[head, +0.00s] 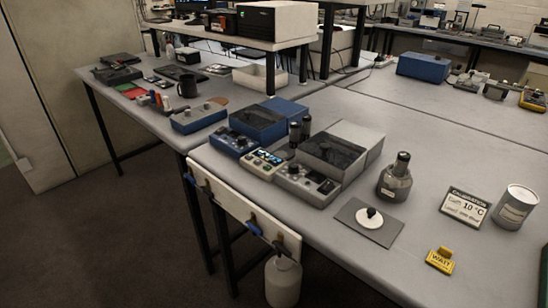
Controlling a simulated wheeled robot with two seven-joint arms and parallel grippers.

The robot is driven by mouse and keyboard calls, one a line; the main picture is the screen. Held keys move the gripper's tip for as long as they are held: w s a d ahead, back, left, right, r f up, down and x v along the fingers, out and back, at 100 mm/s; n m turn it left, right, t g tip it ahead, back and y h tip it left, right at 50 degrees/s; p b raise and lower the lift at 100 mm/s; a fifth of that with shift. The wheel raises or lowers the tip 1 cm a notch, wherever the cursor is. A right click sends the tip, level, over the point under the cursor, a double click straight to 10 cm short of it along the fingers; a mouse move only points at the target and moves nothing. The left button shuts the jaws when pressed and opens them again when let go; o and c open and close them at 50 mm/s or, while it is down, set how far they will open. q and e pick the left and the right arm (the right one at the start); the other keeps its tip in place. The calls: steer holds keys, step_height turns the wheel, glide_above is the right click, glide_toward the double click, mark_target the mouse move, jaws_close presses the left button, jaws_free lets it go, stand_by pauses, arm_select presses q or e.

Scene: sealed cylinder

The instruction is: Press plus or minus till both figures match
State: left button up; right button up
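A small instrument with a lit display (265,157) stands near the front edge of the bench, between a blue unit and a grey unit. Its figures are too small to read, and I cannot make out plus or minus marks on its keys. A calibration sign (465,206) stands on the bench at the right and reads 10 °C; its smaller line is not legible. A grey cylinder (515,206) with a pale label stands to the right of the sign. Neither of my grippers is in view.
A dark flask (396,180), a plate with a white disc and black knob (370,217) and a yellow "WAIT" sign (440,260) stand on the bench (330,240). A white bottle (282,280) hangs below the front edge. Floor at lower left is clear.

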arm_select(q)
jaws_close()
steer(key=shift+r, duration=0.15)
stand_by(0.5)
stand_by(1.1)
